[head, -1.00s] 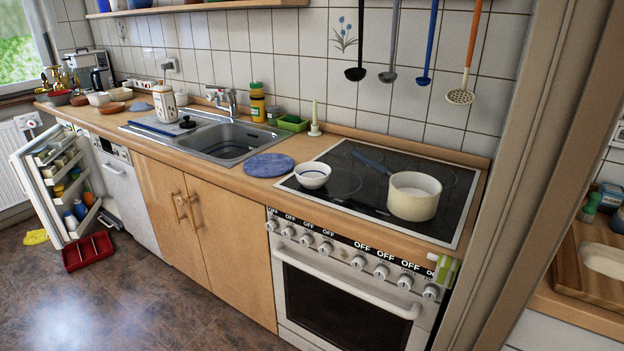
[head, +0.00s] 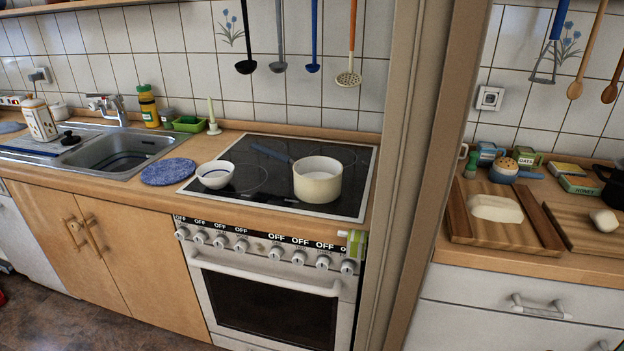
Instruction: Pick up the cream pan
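The cream pan (head: 318,182) stands upright on the black glass stovetop (head: 262,207), right of its middle. Its dark blue handle (head: 270,153) points back and to the left. The pan's inside looks pale. Neither of my grippers shows in the head view.
A white bowl (head: 215,175) is on the stovetop's left edge. A blue round mat (head: 168,172) lies left of it, beside the sink (head: 120,152). Ladles (head: 246,67) hang above the stove. A tall door frame (head: 425,150) separates the stove from a counter with cutting boards (head: 480,232).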

